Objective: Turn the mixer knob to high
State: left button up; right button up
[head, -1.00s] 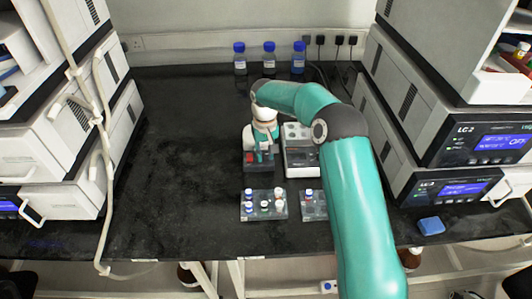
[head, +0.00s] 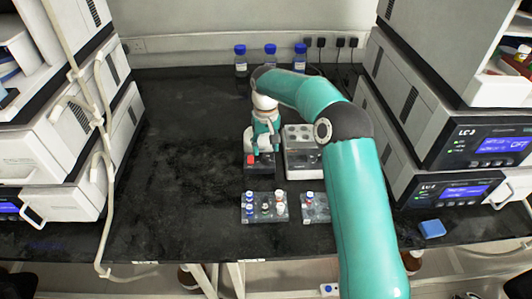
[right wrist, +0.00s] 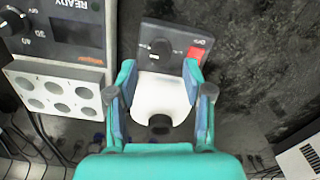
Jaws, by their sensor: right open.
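The mixer is a small unit with a dark front panel (head: 259,170) at the middle of the bench. In the right wrist view its panel (right wrist: 183,38) carries a round black knob (right wrist: 160,47) and a red switch (right wrist: 197,54), with a pale round top (right wrist: 160,97) beside the panel. My right gripper (right wrist: 160,70) is open, its fingers spread on either side of the pale top, with the knob just beyond the fingertips. I cannot tell whether they touch the mixer. My left gripper is not in view.
A heating block (head: 303,160) with round wells stands close to the mixer's right. Vial racks (head: 256,214) (head: 314,214) sit in front. Blue-capped bottles (head: 270,62) stand at the back. Instrument stacks flank both sides. The left bench top is clear.

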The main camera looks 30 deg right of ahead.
aim_at(266, 156)
jog(key=shift+r, duration=1.8)
